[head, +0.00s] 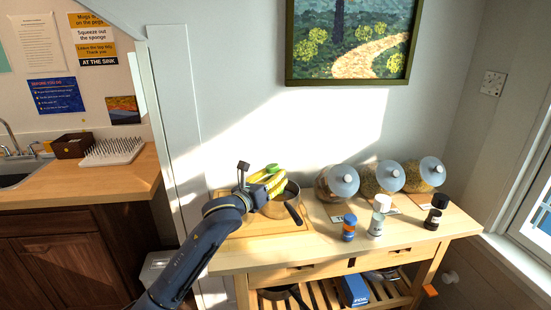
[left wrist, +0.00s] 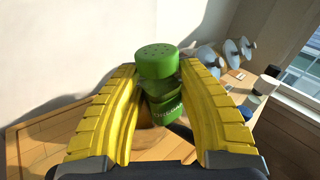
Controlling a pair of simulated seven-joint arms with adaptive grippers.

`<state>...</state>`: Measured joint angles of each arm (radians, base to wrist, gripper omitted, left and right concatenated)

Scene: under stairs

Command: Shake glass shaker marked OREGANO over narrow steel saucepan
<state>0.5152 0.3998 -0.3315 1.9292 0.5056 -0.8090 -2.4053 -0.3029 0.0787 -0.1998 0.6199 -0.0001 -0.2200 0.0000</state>
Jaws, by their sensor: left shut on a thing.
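My left gripper (head: 271,179) has yellow fingers and is shut on a green shaker (head: 271,168). In the left wrist view the shaker (left wrist: 157,64) is between the fingers (left wrist: 161,100), its holed green cap up and tilted. The gripper and shaker appear above or just behind the pan; I cannot tell the exact height. My right gripper is in neither view.
A blue jar (head: 349,229), a white-capped jar (head: 379,218) and a black-capped jar (head: 434,217) stand right of the pan. Three large lidded jars (head: 333,185) line the wall. The cutting board (head: 240,222) lies on the wooden cart (head: 320,253).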

